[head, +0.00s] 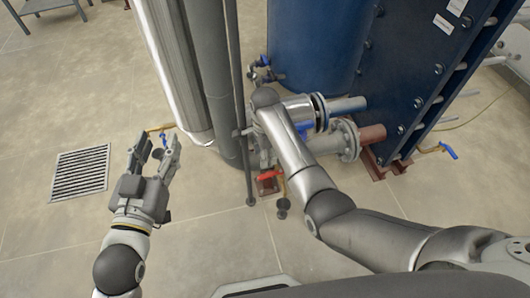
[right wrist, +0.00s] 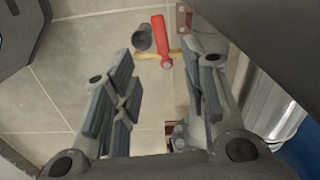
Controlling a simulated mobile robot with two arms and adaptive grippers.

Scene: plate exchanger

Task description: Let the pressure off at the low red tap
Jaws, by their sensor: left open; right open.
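The low red tap (head: 270,176) shows in the head view low on the pipework, just below my right gripper (head: 262,150). In the right wrist view the red handle (right wrist: 160,38) stands beyond the open fingers of my right gripper (right wrist: 163,85), near the top and roughly between them. A brass pipe runs behind the handle, with a dark round cup-like part (right wrist: 142,37) at its left. I see no contact between fingers and handle. My left gripper (head: 157,146) is open and empty, above the floor at the left.
Grey vertical pipes (head: 209,70) stand between my two arms. A blue tank (head: 315,45) and a blue plate stack (head: 425,75) stand behind. A blue-handled tap (head: 448,150) is at the right. A floor grate (head: 82,172) lies at the left; floor around it is clear.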

